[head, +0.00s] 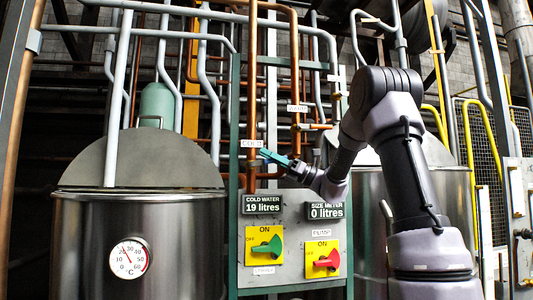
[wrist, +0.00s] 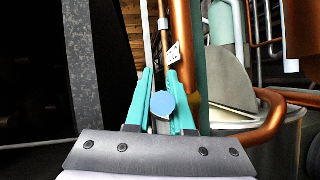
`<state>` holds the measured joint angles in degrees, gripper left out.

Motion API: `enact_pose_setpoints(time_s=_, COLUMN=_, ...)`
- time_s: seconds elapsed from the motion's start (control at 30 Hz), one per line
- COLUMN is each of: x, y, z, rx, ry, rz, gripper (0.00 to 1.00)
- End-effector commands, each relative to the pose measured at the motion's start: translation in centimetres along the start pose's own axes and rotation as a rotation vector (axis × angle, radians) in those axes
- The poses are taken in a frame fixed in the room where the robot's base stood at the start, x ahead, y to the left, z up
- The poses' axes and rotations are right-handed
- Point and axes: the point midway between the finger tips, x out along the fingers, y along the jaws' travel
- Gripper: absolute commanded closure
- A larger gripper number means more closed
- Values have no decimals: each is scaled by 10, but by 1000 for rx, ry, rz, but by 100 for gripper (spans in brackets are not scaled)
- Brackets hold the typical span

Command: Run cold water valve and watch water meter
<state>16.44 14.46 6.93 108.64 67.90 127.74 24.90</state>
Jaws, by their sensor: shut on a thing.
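The cold water meter (head: 262,204) on the grey panel reads 19 litres. A COLD label (head: 251,143) hangs on the copper pipe above it. My gripper (head: 270,157) reaches in from the right beside that label. In the wrist view, my gripper's teal fingers (wrist: 162,100) are shut on the cold water valve handle, whose round blue end (wrist: 163,104) shows between them. The rest of the handle and the valve body are mostly hidden, and I cannot tell its exact angle.
Below are a green switch (head: 267,246) and a red switch (head: 327,260) on yellow plates. A steel tank (head: 180,240) with a temperature dial (head: 128,258) stands left. Copper and grey pipes crowd around my gripper.

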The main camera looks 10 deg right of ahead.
Motion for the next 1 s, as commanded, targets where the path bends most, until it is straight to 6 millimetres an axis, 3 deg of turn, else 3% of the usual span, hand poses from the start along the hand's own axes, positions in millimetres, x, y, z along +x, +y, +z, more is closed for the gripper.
enact_pose_setpoints(time_s=0.4, x=-8, y=-2, z=-6, rx=34, ry=-180, rz=17, gripper=100)
enact_pose_setpoints(time_s=0.9, x=-9, y=-3, z=-8, rx=39, ry=-200, rz=19, gripper=100)
enact_pose_setpoints(time_s=0.93, x=-9, y=-3, z=-8, rx=39, ry=-200, rz=19, gripper=75)
enact_pose_setpoints(time_s=0.97, x=-9, y=-3, z=-8, rx=40, ry=-200, rz=19, gripper=67)
enact_pose_setpoints(time_s=1.0, x=-9, y=-3, z=-8, rx=39, ry=-200, rz=19, gripper=67)
